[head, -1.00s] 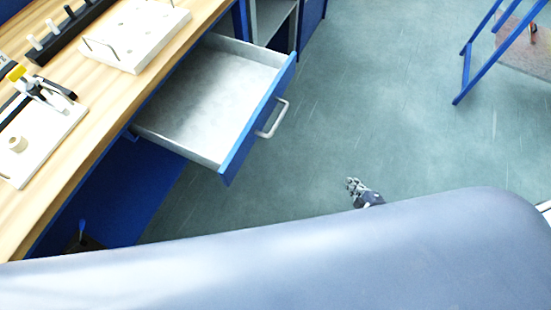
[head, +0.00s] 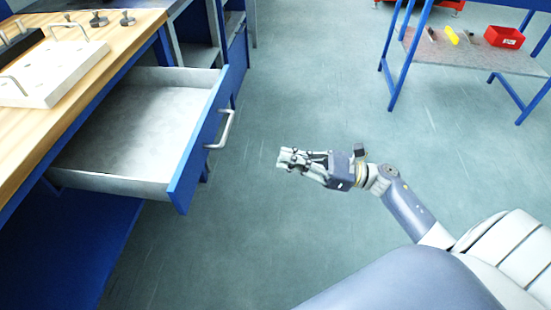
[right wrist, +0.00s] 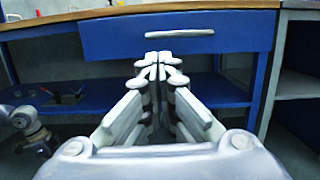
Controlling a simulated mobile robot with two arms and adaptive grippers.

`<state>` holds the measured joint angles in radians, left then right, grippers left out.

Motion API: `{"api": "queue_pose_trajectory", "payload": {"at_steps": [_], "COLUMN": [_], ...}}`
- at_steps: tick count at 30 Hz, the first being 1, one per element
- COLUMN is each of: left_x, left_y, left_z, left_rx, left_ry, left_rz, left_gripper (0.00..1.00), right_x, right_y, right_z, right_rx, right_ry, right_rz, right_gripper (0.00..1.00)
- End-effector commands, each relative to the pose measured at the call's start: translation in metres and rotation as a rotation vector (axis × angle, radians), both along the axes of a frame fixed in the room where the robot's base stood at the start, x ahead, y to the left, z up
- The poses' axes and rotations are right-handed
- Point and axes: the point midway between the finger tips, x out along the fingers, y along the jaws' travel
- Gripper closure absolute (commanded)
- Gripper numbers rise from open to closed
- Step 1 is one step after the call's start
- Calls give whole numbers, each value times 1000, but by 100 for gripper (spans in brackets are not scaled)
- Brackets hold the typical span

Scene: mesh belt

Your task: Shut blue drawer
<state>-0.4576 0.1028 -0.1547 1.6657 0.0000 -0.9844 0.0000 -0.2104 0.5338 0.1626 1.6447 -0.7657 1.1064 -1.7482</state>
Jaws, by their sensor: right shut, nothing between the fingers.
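The blue drawer (head: 190,160) stands pulled out from under the wooden workbench (head: 95,72). Its grey tray (head: 135,120) is empty, and a silver bar handle (head: 222,130) is on its front. My right gripper (head: 284,159) is shut and empty, a short way right of the handle, over open floor and pointing at the drawer front. In the right wrist view the shut fingers (right wrist: 163,62) point at the blue drawer front (right wrist: 225,45), with its handle (right wrist: 180,33) just above the fingertips. My left gripper is not in view.
White fixture boards (head: 65,70) lie on the bench. A blue-framed table (head: 470,55) with a red bin (head: 504,37) stands at the upper right. Open cabinet shelving (head: 197,50) is beyond the drawer. The floor (head: 300,90) between is clear.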

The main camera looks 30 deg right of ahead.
Motion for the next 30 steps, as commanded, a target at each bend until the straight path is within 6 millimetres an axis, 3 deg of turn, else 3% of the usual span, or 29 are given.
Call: {"api": "queue_pose_trajectory", "payload": {"at_steps": [9, 15, 21, 30], "left_x": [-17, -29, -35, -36], "left_y": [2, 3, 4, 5], "left_z": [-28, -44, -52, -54], "left_rx": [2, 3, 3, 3], "left_ry": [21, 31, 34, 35], "left_rz": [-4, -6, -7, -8], "left_gripper": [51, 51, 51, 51], "right_x": [38, 57, 66, 66], "right_y": [56, 83, 96, 98], "right_z": [17, 22, 24, 24], "right_rx": [6, 5, 4, 4], "right_ry": [0, 1, 3, 4], "right_rz": [1, -1, -3, -2], "right_gripper": [100, 100, 100, 100]}}
